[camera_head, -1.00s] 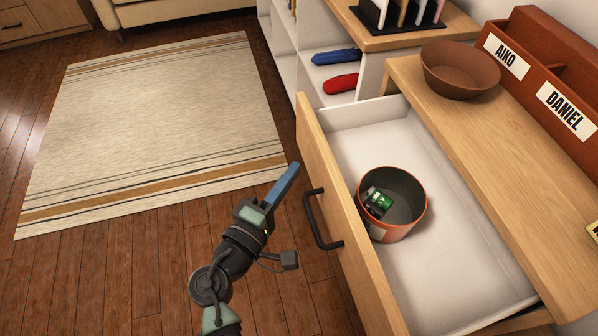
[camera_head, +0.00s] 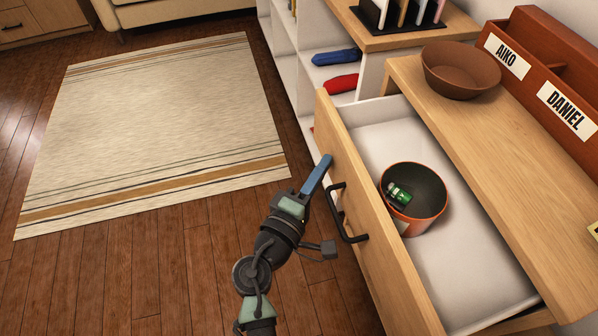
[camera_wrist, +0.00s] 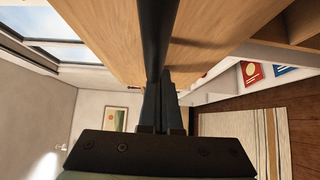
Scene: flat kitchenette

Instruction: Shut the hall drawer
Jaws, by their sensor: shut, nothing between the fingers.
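The hall drawer is partly open; its wooden front (camera_head: 365,215) has a black bar handle (camera_head: 340,213) on the outside. It also shows close up in the wrist view, with the wooden front (camera_wrist: 215,35) and the dark handle (camera_wrist: 158,30). My gripper (camera_head: 325,162) is shut and empty, its blue fingertips at the outer face of the drawer front, beside the handle's far end. Whether the tips touch the wood or the handle is hard to tell. An orange-rimmed round tin (camera_head: 430,222) with a small green item (camera_head: 398,194) inside stands in the drawer.
A brown bowl (camera_head: 460,72) and a letter rack (camera_head: 543,62) marked AIKO and DANIEL stand on the cabinet top (camera_head: 480,150). A shelf beyond holds a blue item (camera_head: 336,57) and a red item (camera_head: 341,84). The floor and striped rug (camera_head: 150,120) at left are clear.

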